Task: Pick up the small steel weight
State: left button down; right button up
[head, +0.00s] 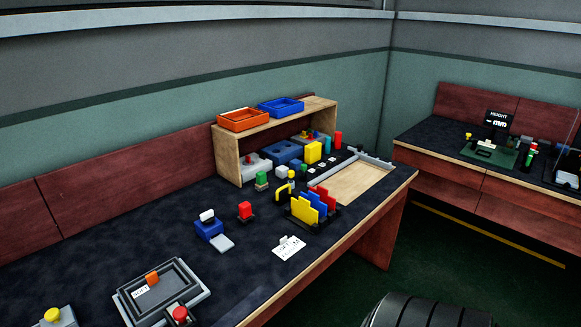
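I cannot pick out a small steel weight for certain; the small objects on the dark worktop (110,240) are too small to tell apart. Several grey and white pieces are there, including a white block (282,171) near the shelf and a light grey plate (222,243) in front of a blue block (208,229). Neither of my grippers is in view.
A wooden shelf (228,158) carries an orange tray (243,128) and a blue tray (281,115). A rack with coloured plates (305,208) stands near the front edge. A grey tray (135,300) lies at lower left. A second bench (440,148) stands right, across open floor.

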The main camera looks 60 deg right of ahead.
aim_at(281, 199)
jog(key=z, duration=1.7)
jog(key=l+z, duration=0.2)
